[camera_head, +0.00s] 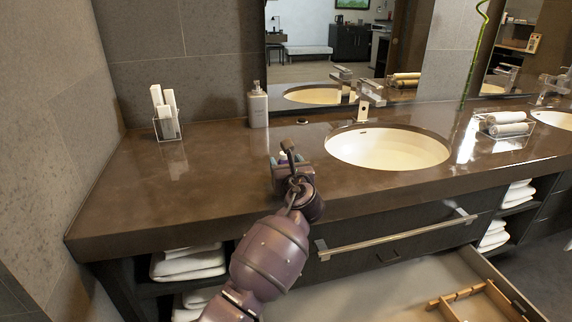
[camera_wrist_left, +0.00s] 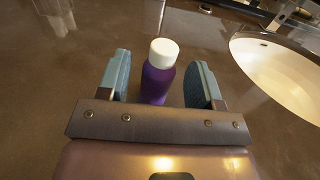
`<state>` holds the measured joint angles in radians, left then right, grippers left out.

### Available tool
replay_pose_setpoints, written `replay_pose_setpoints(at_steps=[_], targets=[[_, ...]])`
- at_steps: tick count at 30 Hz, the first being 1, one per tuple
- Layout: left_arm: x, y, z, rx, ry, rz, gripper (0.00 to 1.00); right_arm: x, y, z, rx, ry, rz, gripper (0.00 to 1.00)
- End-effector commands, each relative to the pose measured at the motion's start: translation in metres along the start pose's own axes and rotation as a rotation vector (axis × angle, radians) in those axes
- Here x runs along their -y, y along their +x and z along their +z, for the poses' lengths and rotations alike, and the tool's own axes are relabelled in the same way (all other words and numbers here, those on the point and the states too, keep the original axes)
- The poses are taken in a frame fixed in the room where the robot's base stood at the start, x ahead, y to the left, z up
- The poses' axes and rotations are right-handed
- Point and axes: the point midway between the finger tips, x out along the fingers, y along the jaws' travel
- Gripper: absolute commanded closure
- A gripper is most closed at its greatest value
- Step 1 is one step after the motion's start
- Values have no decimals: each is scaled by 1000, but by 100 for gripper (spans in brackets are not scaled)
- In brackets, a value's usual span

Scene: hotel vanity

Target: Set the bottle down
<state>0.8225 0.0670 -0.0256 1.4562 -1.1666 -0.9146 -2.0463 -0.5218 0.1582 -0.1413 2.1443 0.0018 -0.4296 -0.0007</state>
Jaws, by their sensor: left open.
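A small purple bottle with a white cap (camera_wrist_left: 158,82) stands upright on the brown counter in the left wrist view. It is between the two fingers of my left gripper (camera_wrist_left: 164,80), with a visible gap on each side. In the head view the left gripper (camera_head: 290,160) is over the counter left of the sink and hides most of the bottle; a small bit of its cap (camera_head: 283,155) shows. The left gripper is open. My right gripper is not in view.
The sink basin (camera_head: 388,148) is right of the gripper. A soap dispenser (camera_head: 257,105) and a clear holder with white items (camera_head: 166,124) stand at the back left. An open drawer (camera_head: 440,280) is below. The counter's left part is clear.

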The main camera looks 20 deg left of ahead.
Motion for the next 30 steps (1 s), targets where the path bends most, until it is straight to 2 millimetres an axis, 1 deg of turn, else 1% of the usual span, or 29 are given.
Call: replay_pose_setpoints(at_steps=[4, 7, 11, 15, 21, 25, 30], targets=[[0, 0, 4, 1, -2, 0, 41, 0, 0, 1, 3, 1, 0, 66], [0, -11, 5, 1, -2, -1, 41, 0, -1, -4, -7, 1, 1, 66], [0, -32, 8, 3, -4, -1, 41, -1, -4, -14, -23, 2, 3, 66], [0, -61, 8, 3, -4, -1, 41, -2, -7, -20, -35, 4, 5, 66], [0, -95, 7, 2, -4, 0, 41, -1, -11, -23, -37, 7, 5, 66], [0, -110, 5, 1, -2, -1, 41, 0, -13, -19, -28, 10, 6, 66], [0, -119, 4, 1, -1, 0, 41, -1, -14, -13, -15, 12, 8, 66]])
